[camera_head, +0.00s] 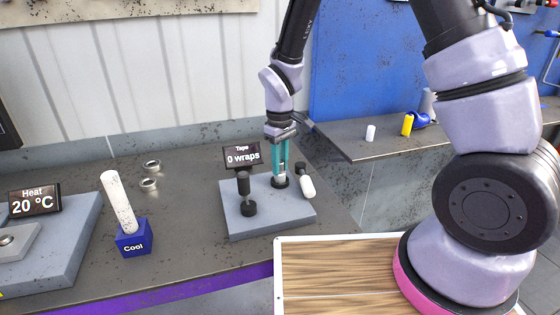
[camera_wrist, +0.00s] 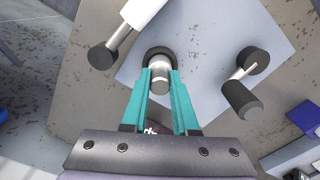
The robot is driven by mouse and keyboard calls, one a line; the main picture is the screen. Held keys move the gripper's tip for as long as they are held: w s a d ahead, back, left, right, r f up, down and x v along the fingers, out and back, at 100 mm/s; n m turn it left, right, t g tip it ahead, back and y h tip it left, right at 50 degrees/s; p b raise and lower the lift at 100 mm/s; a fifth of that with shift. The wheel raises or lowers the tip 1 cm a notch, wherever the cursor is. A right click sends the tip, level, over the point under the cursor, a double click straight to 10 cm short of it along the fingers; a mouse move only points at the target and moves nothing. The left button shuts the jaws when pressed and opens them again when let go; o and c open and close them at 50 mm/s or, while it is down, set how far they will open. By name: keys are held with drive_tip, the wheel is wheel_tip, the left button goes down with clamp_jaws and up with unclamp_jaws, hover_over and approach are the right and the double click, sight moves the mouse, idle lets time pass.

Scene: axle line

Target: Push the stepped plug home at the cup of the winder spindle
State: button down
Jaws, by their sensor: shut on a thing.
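The stepped plug (camera_wrist: 158,78) is a short silver metal piece. It stands between the teal fingers of my gripper (camera_wrist: 159,84), which are shut on it. Its far end meets the black round cup (camera_wrist: 157,51) of the winder spindle; I cannot tell how deep it sits. In the head view my gripper (camera_head: 281,172) points straight down over the black cup (camera_head: 280,183), on the winder's grey base plate (camera_head: 275,218). The fingers hide most of the plug there.
A black-handled post (camera_head: 243,184) stands left on the plate, and a white-ended piece (camera_head: 307,187) is close on the right. Behind is a "Tape 0 wraps" sign (camera_head: 242,156). Farther left are two metal rings (camera_head: 150,184) and a blue "Cool" block (camera_head: 134,238) holding a white cylinder.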

drive_tip(key=shift+f, duration=0.15)
drive_tip(key=c, duration=0.6)
unclamp_jaws()
wheel_tip(320, 180, up, 11)
drive_tip(key=shift+f, duration=0.15)
